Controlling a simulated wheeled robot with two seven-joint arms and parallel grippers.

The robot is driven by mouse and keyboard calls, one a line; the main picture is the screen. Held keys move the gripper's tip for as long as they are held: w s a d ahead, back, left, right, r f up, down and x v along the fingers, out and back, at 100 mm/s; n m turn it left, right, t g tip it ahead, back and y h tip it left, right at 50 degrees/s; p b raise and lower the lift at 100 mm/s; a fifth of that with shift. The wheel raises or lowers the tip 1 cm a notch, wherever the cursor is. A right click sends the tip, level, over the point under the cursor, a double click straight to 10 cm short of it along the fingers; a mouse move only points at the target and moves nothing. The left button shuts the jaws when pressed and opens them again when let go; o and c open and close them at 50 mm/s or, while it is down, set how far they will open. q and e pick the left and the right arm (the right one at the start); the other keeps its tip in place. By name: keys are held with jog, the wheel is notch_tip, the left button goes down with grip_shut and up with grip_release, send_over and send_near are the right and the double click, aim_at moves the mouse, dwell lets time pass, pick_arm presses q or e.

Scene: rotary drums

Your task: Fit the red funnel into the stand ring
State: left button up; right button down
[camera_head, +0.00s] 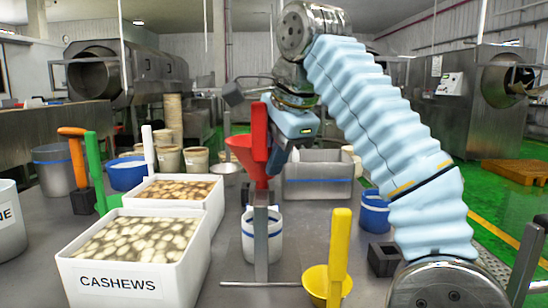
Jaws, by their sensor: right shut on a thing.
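The red funnel (242,150) is upright near the middle of the table, with a tall red handle (259,130) at its right side and its spout pointing down. My right gripper (273,158) is shut on the funnel, at its right; the fingertips are partly hidden. A grey metal stand with an upright post (261,240) and a flat base bar is in front of and below the funnel. The stand ring cannot be made out, so I cannot tell whether the spout is in it or above it. My left gripper is not in view.
White crates, one labelled cashews (118,284), stand at left. A white bucket (276,243) is behind the post. A yellow scoop (338,245) stands front right, and a grey bin (318,180) behind. Blue tubs (375,215) and orange- and green-handled tools (95,165) are around.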

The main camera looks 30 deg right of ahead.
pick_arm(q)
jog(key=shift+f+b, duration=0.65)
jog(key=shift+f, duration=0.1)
pick_arm(e)
jog(key=shift+f, duration=0.8)
jog(key=c, duration=1.2)
grip_release()
jog(key=shift+p+v, duration=0.55)
jog(key=shift+v, duration=0.2)
pick_arm(q)
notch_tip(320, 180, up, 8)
jog(key=p, duration=0.7)
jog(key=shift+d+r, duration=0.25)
pick_arm(e)
jog(key=shift+v, duration=5.25)
